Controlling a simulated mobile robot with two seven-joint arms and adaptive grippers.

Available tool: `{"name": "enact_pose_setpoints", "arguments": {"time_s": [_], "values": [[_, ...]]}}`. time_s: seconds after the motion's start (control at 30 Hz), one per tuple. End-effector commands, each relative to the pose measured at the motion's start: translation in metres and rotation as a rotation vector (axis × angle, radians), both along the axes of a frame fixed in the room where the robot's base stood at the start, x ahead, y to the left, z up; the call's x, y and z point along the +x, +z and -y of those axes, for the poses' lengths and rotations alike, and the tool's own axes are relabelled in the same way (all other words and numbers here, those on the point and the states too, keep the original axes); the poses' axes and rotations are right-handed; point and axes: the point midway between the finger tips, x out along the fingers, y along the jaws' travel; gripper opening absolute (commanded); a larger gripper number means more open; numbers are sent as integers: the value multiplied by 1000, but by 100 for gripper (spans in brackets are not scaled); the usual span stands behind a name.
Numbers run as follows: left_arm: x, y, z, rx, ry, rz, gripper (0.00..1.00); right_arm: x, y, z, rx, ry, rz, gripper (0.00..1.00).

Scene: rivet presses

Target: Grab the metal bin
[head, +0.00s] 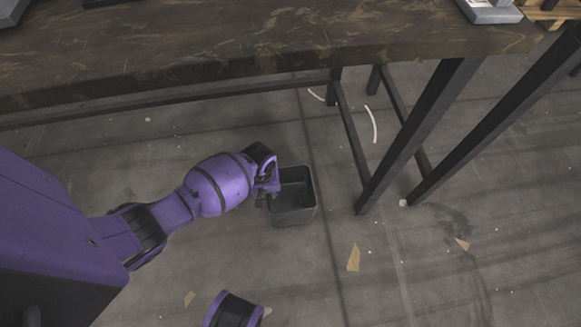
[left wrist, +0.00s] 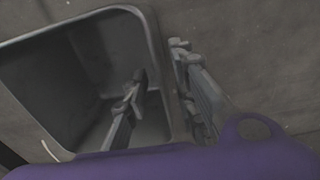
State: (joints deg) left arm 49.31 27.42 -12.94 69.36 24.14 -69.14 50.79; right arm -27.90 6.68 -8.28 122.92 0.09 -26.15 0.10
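The metal bin (head: 294,213) is a small dark grey, open-topped box standing upright on the floor, at the middle of the head view. My left gripper (head: 268,194) is at the bin's left side. In the left wrist view the bin (left wrist: 65,65) fills the left half. There my left gripper (left wrist: 160,72) straddles one wall, with one finger inside the bin and the other just outside it. The fingers are apart, and a gap shows between the inner finger and the wall. My right gripper is not in view.
A dark worn workbench (head: 240,45) crosses the top of the head view. Its black metal legs (head: 415,140) stand right of the bin. Small tan scraps (head: 353,257) lie on the grey floor, which is otherwise mostly clear in front of the bin.

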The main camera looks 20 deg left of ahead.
Motion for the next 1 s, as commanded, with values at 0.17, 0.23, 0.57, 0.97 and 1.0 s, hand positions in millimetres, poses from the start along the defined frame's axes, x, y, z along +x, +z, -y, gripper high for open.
{"name": "enact_pose_setpoints", "arguments": {"time_s": [0.17,0.23,0.57,0.97,1.0], "values": [[-1,-20,-2,1,-2,-3,25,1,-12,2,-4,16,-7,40],[-1,-31,-3,1,-2,-3,25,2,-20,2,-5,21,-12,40],[0,-51,-4,1,-2,2,25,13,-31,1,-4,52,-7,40],[0,-50,-3,1,-2,2,0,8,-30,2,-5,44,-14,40],[0,-50,-3,1,-2,2,0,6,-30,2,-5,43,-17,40]]}}
